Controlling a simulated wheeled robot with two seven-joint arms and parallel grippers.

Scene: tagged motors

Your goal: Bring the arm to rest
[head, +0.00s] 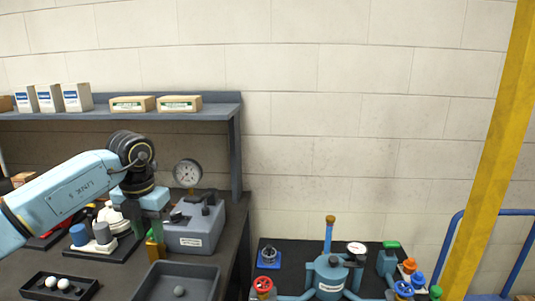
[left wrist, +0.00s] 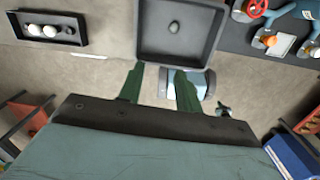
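My left arm comes in from the left in the head view. My left gripper (head: 145,226) points down over the grey workbench and partly hides what stands behind it. In the left wrist view its two green fingers (left wrist: 160,88) are well apart, with nothing held between them. A dark grey tray (head: 178,283) with one grey ball (head: 179,291) lies in front of the gripper; the tray also shows at the top of the left wrist view (left wrist: 205,50). My right gripper is not in view.
A black tray (head: 40,293) with white balls lies at front left. A grey box with a gauge (head: 187,173) stands behind the gripper. A shelf (head: 220,110) with boxes overhangs the bench. A blue valve assembly (head: 330,274) stands at right, near a yellow post (head: 490,150).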

